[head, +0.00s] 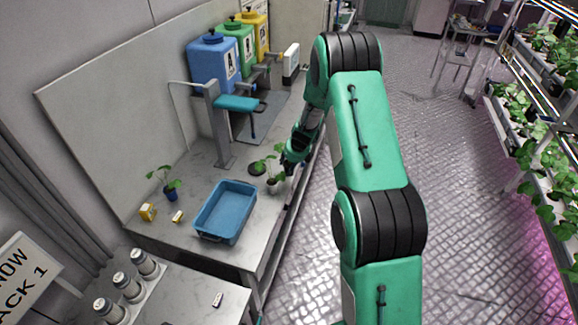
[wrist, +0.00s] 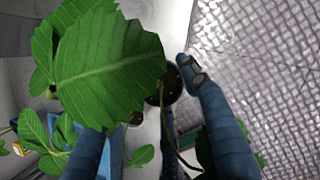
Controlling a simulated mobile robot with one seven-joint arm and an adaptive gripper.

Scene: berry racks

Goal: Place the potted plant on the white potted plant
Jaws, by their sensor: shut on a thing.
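A green leafy plant (head: 274,178) is at my gripper (head: 287,164), above the table's right edge in the head view. My gripper is shut on this potted plant. In the wrist view its large leaf (wrist: 110,65) covers much of the space between my fingers, and a thin stem (wrist: 178,150) runs down beside the right finger. A dark round pot top (wrist: 166,88) shows behind the leaf; I cannot tell which plant it belongs to. Another plant in a dark blue pot (head: 171,194) stands upright at the table's left. No white pot shows clearly.
A blue tray (head: 225,240) stands near the table's front. Small yellow boxes (head: 148,211) lie left of it. A grey stand with a teal top (head: 237,104) and coloured containers (head: 213,66) stand behind.

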